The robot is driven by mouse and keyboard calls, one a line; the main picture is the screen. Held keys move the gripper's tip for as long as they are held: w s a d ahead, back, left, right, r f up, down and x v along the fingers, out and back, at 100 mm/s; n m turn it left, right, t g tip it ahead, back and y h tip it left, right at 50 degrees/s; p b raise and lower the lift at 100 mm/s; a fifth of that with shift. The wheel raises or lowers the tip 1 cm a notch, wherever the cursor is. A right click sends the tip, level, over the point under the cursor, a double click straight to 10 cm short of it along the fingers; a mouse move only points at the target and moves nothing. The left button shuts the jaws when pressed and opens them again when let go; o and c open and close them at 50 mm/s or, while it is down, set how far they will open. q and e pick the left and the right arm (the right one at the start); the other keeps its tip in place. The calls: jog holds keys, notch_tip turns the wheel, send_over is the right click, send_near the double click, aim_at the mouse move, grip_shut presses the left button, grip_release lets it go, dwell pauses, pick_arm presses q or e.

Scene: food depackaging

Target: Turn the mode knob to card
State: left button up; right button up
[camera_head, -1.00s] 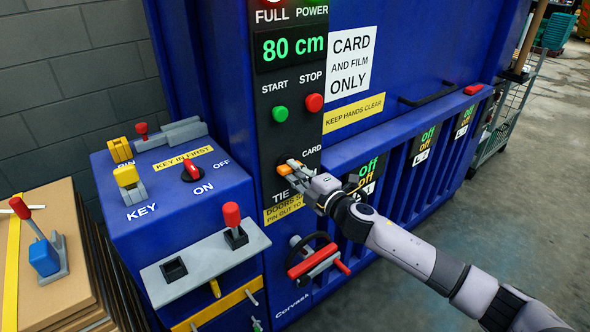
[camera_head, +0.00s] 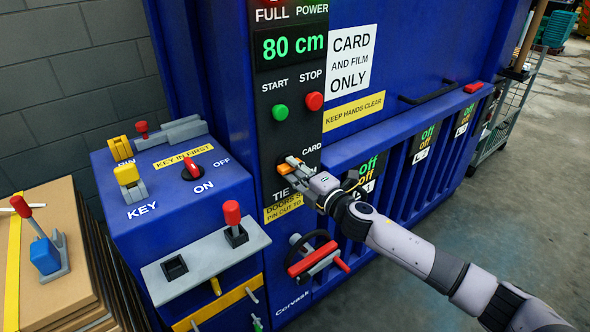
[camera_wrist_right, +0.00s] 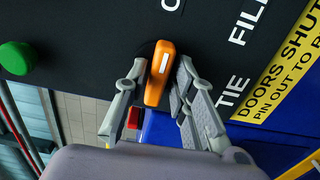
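The mode knob is an orange lever with a white line (camera_wrist_right: 156,82), on the black control panel. In the head view the knob (camera_head: 283,168) is partly covered by my right gripper (camera_head: 296,169), between the labels CARD (camera_head: 311,149) and TIE (camera_head: 281,194). In the right wrist view the fingers of my right gripper (camera_wrist_right: 161,72) are apart, one on each side of the knob. Narrow gaps seem to show beside the knob; firm contact cannot be told. The FILM label (camera_wrist_right: 246,22) shows in the wrist view. My left gripper is out of view.
Above the knob are a green START button (camera_head: 280,113) and a red STOP button (camera_head: 314,101). A red-handled wheel (camera_head: 312,259) is below. A blue side box (camera_head: 185,205) with key and levers stands left. Blue ribs (camera_head: 405,185) run right, beneath my arm.

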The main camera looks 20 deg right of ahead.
jog(key=shift+o, duration=0.8)
jog(key=v, duration=1.2)
